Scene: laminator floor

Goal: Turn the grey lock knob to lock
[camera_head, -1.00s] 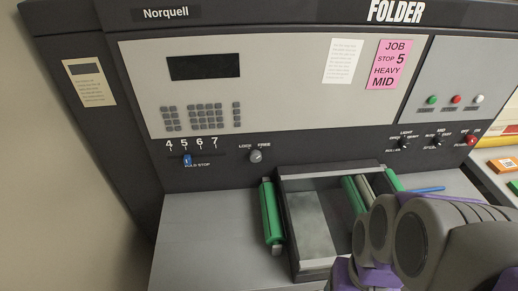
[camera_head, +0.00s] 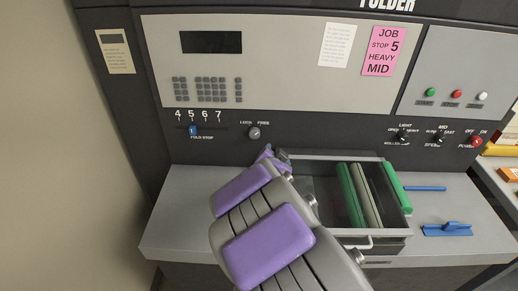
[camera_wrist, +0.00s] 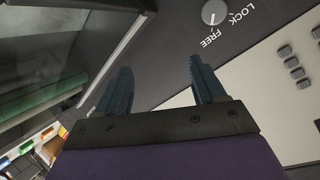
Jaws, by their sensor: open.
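The grey lock knob (camera_head: 254,132) is a small round knob on the folder's dark panel, below the words LOCK and FREE. In the wrist view the knob (camera_wrist: 215,12) is at the top edge, and its pale mark appears to point toward FREE. My gripper (camera_head: 270,153) is just below and right of the knob in the head view, mostly hidden by my arm. In the wrist view my gripper (camera_wrist: 160,68) has its two fingers apart with nothing between them. The fingers are clear of the knob.
The fold stop slider (camera_head: 193,131) is left of the knob. An open tray with green rollers (camera_head: 351,195) is below and right, close to my arm. The red power knob (camera_head: 476,141) is at far right.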

